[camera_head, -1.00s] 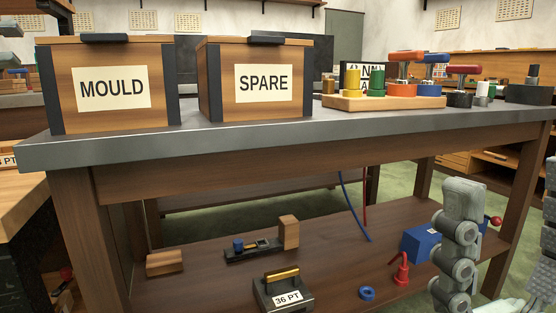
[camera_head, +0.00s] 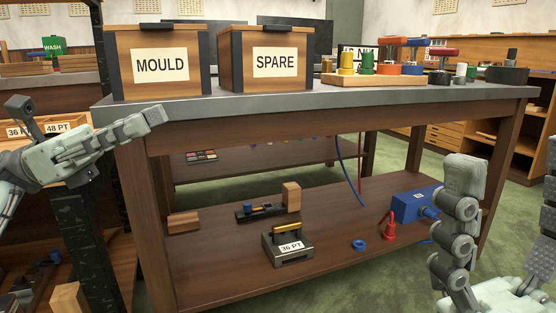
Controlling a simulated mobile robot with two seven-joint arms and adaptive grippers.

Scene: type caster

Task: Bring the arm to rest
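My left gripper (camera_head: 87,110) is at the left edge. One grey jointed finger reaches right across the table's left leg and another points up, with a wide gap between them. It looks open and empty. My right gripper (camera_head: 506,170) is at the lower right, with one finger upright and another cut off by the right edge. It looks open and empty, in front of the table's right end. Most of both arms is out of view.
The workbench (camera_head: 300,104) carries a MOULD box (camera_head: 160,88), a SPARE box (camera_head: 275,85) and a wooden tray (camera_head: 345,79) of coloured pieces. Its lower shelf (camera_head: 330,215) holds a 36 PT block (camera_head: 288,243), a blue box (camera_head: 408,206) and a red can (camera_head: 389,230). A left-hand rack (camera_head: 75,185) stands close.

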